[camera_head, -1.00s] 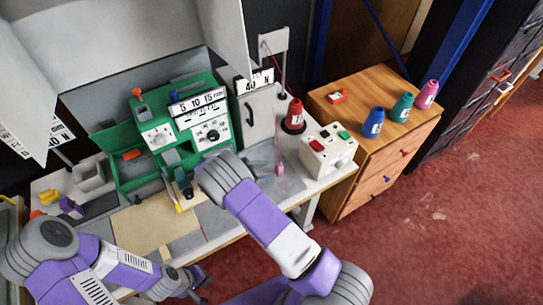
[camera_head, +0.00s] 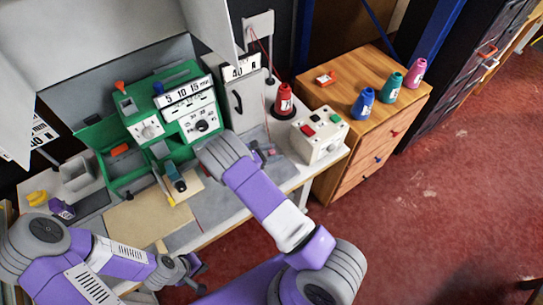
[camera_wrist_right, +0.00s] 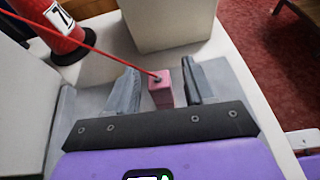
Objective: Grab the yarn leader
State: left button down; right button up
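The yarn leader is a small pink block (camera_wrist_right: 162,90) with a red yarn running from its top, up and left in the right wrist view. My right gripper (camera_wrist_right: 162,86) is open, with one finger on each side of the block and a gap visible on both sides. In the head view the right gripper (camera_head: 260,154) is small and partly hidden behind my wrist, beside the pink block (camera_head: 271,150). My left gripper (camera_head: 196,272) is low at the front edge of the bench; its finger opening is unclear.
A red yarn cone (camera_head: 284,101) stands behind the leader, and a cream control box (camera_head: 319,135) is to its right. The green machine (camera_head: 170,115) is to the left. Blue, teal and pink cones stand on the wooden cabinet (camera_head: 350,75).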

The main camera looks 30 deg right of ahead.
grip_shut()
